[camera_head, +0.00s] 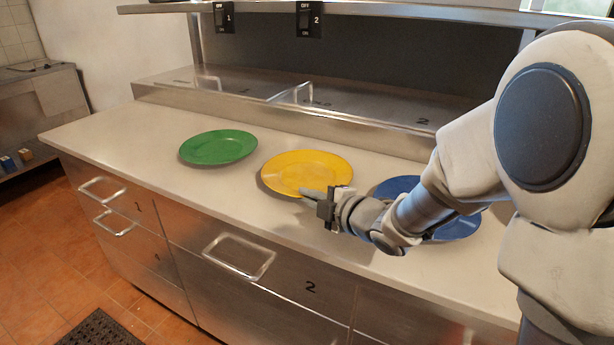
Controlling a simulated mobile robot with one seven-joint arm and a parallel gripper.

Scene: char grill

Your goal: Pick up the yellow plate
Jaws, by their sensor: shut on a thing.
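The yellow plate (306,170) lies at the middle of the pale counter, its near edge close to the counter's front. It looks slightly tilted, and I cannot tell whether it is fully resting on the counter. My gripper (312,194) reaches in from the right and is shut on the near rim of the yellow plate. The exact contact of the fingers is small in this view.
A green plate (218,147) lies to the left on the counter (130,137). A blue plate (396,186) lies to the right, partly hidden behind my arm. A raised metal ledge (350,125) runs along the back. Drawer handles (240,257) stick out below the front edge.

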